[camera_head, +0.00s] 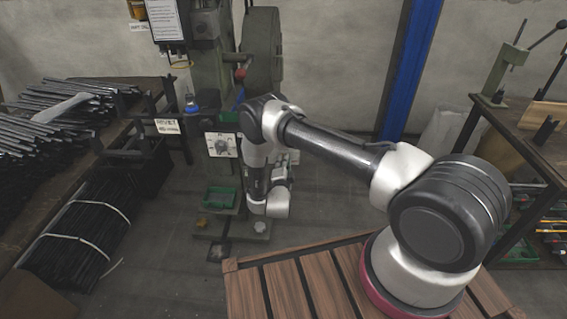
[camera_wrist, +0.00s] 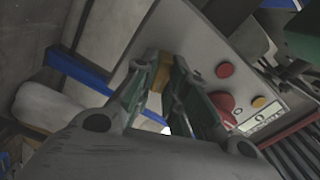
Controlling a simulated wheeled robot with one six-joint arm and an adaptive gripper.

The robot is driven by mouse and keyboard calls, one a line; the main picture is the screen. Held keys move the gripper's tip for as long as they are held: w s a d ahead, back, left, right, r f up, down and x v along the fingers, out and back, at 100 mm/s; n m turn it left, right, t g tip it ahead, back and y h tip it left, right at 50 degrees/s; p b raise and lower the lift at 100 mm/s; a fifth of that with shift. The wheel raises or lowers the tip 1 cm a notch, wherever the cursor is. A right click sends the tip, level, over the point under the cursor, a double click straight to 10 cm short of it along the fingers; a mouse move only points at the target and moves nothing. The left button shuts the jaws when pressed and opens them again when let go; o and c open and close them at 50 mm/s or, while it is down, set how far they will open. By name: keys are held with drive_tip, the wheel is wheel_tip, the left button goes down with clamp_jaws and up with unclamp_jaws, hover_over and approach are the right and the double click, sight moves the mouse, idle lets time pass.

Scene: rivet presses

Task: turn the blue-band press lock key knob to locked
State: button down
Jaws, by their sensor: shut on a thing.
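In the wrist view, my gripper (camera_wrist: 157,86) has its two dark green fingers closed around a small ochre-yellow piece (camera_wrist: 160,69), which appears to be the lock key knob. The fingers hide part of it, so its turn position cannot be read. It sits at the edge of a light grey control panel (camera_wrist: 195,42). In the head view, the green-grey press (camera_head: 218,70) stands behind my arm, which hides my gripper and the knob.
The panel also bears a red button (camera_wrist: 225,70), a larger red knob (camera_wrist: 221,104) and a yellow button (camera_wrist: 259,101) close to my fingers. A rack of dark rods (camera_head: 60,120) stands at the left. A blue post (camera_head: 408,70) rises behind my arm.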

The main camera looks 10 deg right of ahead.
drive_tip(key=shift+f+m, duration=0.1)
drive_tip(key=shift+m, duration=1.8)
drive_tip(key=c, duration=1.4)
unclamp_jaws()
drive_tip(key=shift+c, duration=0.2)
drive_tip(key=v, duration=1.2)
